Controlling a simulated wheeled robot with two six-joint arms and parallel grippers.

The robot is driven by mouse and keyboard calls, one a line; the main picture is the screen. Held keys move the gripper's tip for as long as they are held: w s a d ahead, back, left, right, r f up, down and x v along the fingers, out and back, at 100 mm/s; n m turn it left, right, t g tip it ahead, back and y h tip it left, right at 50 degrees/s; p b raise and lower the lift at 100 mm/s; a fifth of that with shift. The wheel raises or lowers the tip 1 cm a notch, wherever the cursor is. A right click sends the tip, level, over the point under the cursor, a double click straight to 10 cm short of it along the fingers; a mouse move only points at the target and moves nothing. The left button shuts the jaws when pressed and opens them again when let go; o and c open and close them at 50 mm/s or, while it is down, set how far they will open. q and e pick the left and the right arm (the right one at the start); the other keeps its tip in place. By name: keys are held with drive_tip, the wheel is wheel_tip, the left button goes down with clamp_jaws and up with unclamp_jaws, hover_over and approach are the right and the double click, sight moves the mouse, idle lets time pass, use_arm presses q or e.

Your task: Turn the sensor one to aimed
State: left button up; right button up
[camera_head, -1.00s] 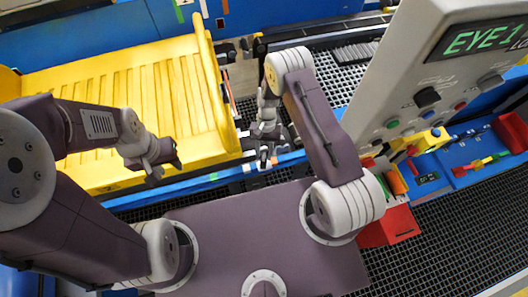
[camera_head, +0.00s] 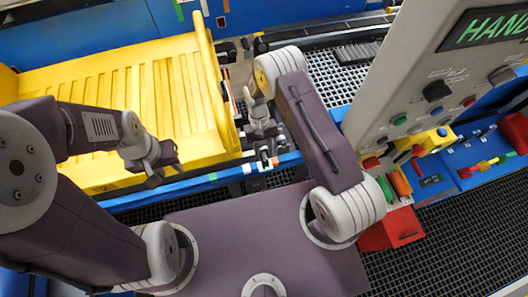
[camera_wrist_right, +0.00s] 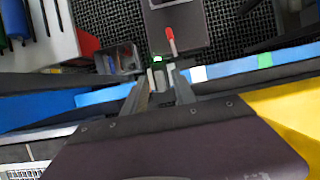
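My right gripper (camera_head: 268,152) is at the blue rail beside the yellow tray's right edge. In the right wrist view its two fingers (camera_wrist_right: 164,76) point at a small pale part with a green light (camera_wrist_right: 157,58) beyond it. This may be sensor one; I cannot tell which way it is aimed, or whether the fingers touch or grip it. A small white and orange-red part (camera_head: 264,162) shows by the fingertips in the head view. My left gripper (camera_head: 155,168) hangs over the tray's front edge, away from the sensor; its opening is unclear.
The yellow ribbed tray (camera_head: 130,85) fills the left. A grey panel (camera_head: 420,75) with knobs and a green display reading "HAND" (camera_head: 490,27) stands at right. A red box (camera_head: 390,230) and a blue tool tray (camera_head: 470,177) lie below it. Black mesh (camera_head: 335,75) lies behind the rail.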

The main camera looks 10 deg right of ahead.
drive_tip(key=b+v, duration=0.2)
drive_tip(key=v, duration=0.7)
idle(0.4)
